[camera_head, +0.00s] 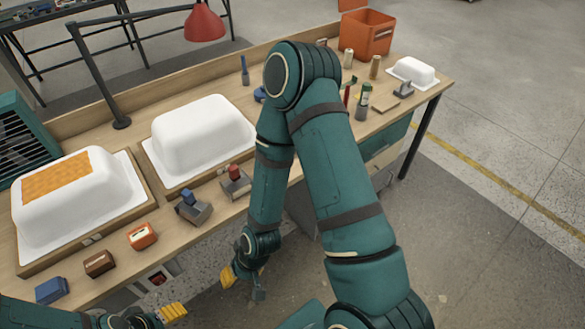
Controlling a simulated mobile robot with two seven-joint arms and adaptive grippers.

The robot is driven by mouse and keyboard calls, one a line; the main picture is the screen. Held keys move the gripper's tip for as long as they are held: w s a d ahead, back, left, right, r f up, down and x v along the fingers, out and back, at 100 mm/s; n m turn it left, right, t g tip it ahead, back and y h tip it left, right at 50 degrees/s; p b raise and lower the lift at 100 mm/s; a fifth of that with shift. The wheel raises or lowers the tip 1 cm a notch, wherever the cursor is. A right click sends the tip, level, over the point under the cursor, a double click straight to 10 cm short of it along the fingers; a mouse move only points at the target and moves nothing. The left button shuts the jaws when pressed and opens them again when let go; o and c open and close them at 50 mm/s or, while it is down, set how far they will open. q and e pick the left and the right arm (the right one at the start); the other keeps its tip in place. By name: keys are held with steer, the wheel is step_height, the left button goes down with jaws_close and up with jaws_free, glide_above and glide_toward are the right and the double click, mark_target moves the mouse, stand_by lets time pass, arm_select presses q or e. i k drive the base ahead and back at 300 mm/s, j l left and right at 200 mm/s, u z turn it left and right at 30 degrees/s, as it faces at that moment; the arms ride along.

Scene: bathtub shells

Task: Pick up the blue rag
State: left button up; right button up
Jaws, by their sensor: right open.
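I cannot pick out a blue rag for sure. A small blue block-like thing (51,290) lies at the bench's front left corner. Another blue thing (260,95) lies near the back of the bench, partly hidden by my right arm. My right gripper (243,283) hangs open and empty in front of the bench, below its front edge, with yellow pads on its finger. My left gripper (150,318) is at the bottom left, cut by the frame edge; a yellow-padded finger shows, but its opening is unclear.
Two white tub shells stand on the wooden bench (140,205), the left one (62,205) with an orange patch, the other (200,135) plain. A lamp (204,24), an orange bin (367,35) and a small white shell (413,72) stand farther back. Small blocks line the front edge.

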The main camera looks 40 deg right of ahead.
mark_target(52, 290)
steer(key=z, duration=0.6)
steer(key=u, duration=1.55)
